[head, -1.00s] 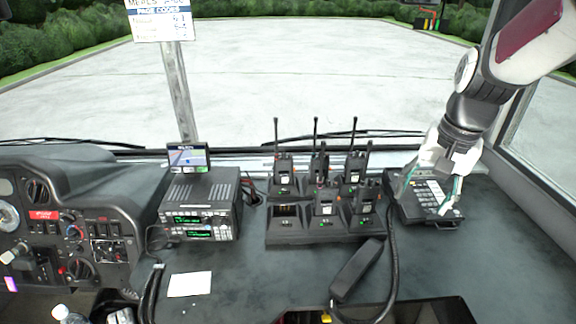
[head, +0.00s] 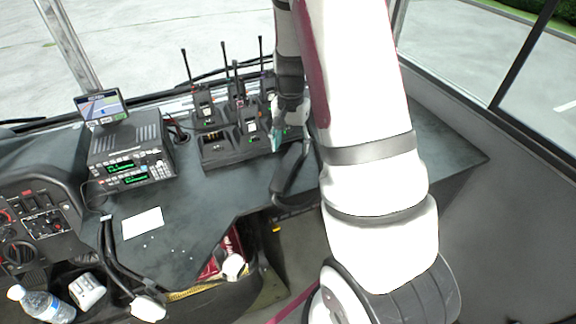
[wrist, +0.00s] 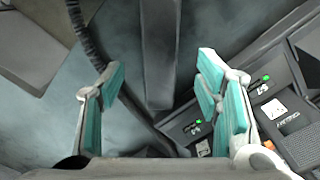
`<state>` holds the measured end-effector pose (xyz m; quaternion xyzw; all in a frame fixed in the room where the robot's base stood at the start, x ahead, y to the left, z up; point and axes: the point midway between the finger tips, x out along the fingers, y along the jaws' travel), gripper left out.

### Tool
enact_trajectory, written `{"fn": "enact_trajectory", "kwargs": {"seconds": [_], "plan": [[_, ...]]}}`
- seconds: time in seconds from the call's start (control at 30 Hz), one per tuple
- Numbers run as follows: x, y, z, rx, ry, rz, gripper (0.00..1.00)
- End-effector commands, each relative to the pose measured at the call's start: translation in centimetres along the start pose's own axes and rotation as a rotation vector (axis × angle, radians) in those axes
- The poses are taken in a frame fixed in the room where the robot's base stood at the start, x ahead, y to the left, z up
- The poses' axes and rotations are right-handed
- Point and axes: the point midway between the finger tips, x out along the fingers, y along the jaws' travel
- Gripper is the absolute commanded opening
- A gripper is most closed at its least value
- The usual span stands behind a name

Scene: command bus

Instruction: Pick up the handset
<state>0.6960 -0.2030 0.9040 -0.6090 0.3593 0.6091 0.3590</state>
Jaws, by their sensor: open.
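The handset (head: 287,168) is a long black bar lying on the dark dashboard, in front of the radio charger in the head view. My arm covers the area to its right. In the wrist view the handset (wrist: 160,55) runs down from the top edge, between the lines of my two fingers. My gripper (wrist: 165,95) is open, with teal pads on either side and nothing held. In the head view my gripper (head: 287,135) is above the handset's far end. Whether the pads are level with the handset cannot be told.
A dark cord (wrist: 85,35) runs left of the handset in the wrist view. A radio unit with a screen (head: 130,150) and a white paper (head: 143,222) are left. The dashboard's front edge is near.

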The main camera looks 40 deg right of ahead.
Motion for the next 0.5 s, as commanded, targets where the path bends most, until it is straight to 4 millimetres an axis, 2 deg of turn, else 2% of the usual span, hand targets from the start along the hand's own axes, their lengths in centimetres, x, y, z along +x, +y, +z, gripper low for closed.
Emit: {"fn": "enact_trajectory", "kwargs": {"seconds": [0.27, 0.5], "plan": [[2.1, 0.0, 0.3, 0.000, -0.003, 0.002, 0.58], [5.4, -0.1, 0.6, 0.001, -0.002, 0.001, 0.58]]}}
